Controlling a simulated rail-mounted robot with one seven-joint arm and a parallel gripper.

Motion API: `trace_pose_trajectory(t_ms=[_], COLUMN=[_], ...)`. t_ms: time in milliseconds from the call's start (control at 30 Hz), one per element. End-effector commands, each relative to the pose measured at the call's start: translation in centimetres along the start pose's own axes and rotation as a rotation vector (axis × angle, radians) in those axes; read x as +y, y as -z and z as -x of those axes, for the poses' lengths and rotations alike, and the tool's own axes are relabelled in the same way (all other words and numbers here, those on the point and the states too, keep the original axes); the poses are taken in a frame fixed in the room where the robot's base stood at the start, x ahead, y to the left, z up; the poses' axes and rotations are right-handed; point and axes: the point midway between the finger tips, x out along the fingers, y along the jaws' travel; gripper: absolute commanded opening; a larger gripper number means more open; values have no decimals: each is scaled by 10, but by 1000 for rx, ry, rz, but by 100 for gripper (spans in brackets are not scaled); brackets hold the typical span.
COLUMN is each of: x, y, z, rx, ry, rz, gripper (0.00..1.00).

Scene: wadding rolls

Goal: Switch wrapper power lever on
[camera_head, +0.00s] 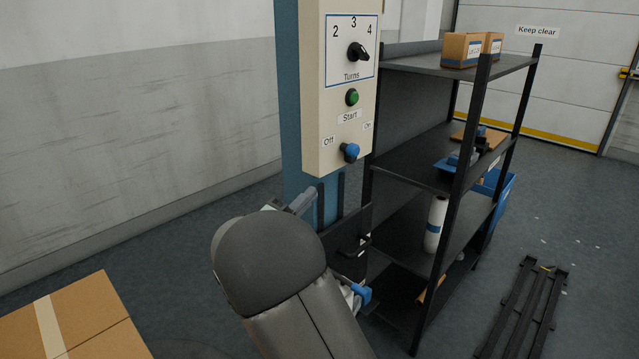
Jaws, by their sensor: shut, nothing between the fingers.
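The wrapper's cream control box (312,95) hangs on a blue post (289,110) at the upper middle. The power lever (350,152), with a blue knob, is low on its face between the labels "Off" on the left and "On" on the right. I cannot tell for sure which side it is set to. My grey arm fills the lower middle and hides most of my gripper. A light grey end piece, seemingly my gripper (303,200), shows past the arm, below and left of the lever and apart from it. Its fingers look shut and empty.
Above the lever are a green start button (352,97) and a black turns dial (358,51). A dark shelf rack (466,180) stands close on the right, holding boxes and a white roll (435,224). A cardboard box (100,322) is at lower left.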

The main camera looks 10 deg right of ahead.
Motion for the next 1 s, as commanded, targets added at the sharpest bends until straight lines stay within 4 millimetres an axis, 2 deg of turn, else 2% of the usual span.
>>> trace_pose_trajectory(t_ms=[300, 500, 700, 1000], x=[-3, -3, -1, 0], y=[1, 0, 0, 0], z=[-68, -104, -124, -127], rx=[3, 1, 0, -1], ry=[2, 1, 1, 0], rz=[2, 2, 1, 1], gripper=[0, 0, 0, 0])
